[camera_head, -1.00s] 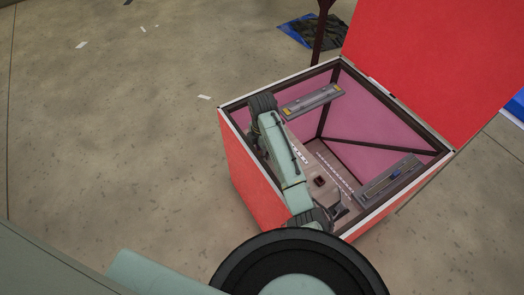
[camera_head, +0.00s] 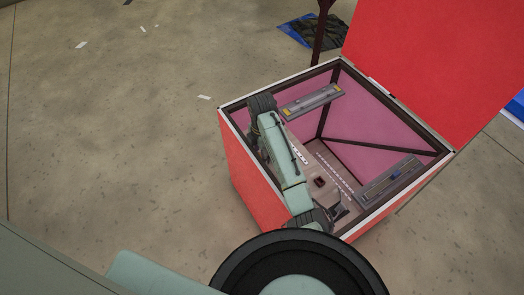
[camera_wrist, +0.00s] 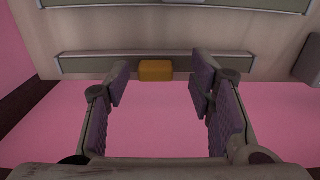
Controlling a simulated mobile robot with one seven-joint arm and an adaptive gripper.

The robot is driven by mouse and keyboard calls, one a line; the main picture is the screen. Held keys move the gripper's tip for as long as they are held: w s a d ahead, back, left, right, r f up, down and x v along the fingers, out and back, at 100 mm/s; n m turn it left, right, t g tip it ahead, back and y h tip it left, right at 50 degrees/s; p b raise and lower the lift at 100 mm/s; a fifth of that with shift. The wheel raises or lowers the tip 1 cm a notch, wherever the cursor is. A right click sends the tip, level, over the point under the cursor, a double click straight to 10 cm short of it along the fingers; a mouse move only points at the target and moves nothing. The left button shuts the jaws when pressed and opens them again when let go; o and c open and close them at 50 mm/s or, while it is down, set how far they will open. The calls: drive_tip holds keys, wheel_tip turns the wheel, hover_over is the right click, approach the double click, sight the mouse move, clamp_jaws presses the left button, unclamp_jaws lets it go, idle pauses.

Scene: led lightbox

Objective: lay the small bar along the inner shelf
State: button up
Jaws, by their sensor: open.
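My gripper (camera_wrist: 160,82) is open and empty in the wrist view, its two padded fingers spread left and right. An orange block (camera_wrist: 156,70) shows between the fingertips, against a long grey strip on a pale ledge (camera_wrist: 272,52). I cannot tell whether the block is part of a bar. In the head view, one grey shelf (camera_head: 311,100) with yellow marks runs along the back left inside the open box. Another shelf (camera_head: 390,179) with a slim strip runs along the right. Which piece is the small bar is unclear. My arm hides the gripper there.
The red box (camera_head: 250,178) has pink inner walls, a dark frame and a raised red lid (camera_head: 440,55). Its rim (camera_head: 438,163) surrounds my arm. The concrete floor to the left is mostly clear.

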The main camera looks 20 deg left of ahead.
wheel_tip(320, 180, up, 12)
drive_tip(key=p, duration=0.2)
drive_tip(key=shift+w, duration=0.15)
drive_tip(key=shift+r, duration=0.15)
